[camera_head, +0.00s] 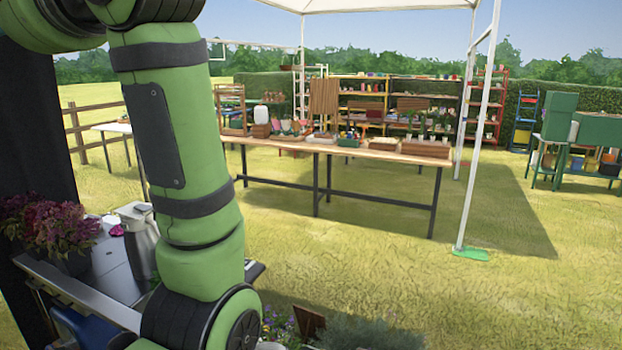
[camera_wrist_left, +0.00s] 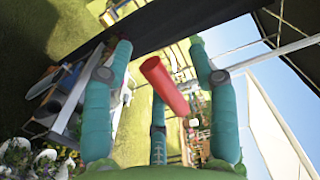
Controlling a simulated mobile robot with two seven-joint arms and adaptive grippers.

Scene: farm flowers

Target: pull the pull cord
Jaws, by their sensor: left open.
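A red cylinder (camera_wrist_left: 164,84), which looks like the handle of the pull cord, shows in the left wrist view. It lies tilted in the picture between the fingers of my left gripper (camera_wrist_left: 159,45). The teal fingers are open, with a visible gap on both sides of the cylinder. I cannot make out the cord itself. In the head view my green left arm crosses the left side, but its gripper and the red handle are out of sight. My right gripper is in neither view.
A dark beam (camera_wrist_left: 160,28) crosses beyond the fingertips in the wrist view. In the head view, a side table (camera_head: 115,280) with purple flowers (camera_head: 62,228) and a metal jug (camera_head: 140,240) stands at lower left. A long wooden table (camera_head: 400,158) stands beyond open grass, near a white canopy post (camera_head: 477,140).

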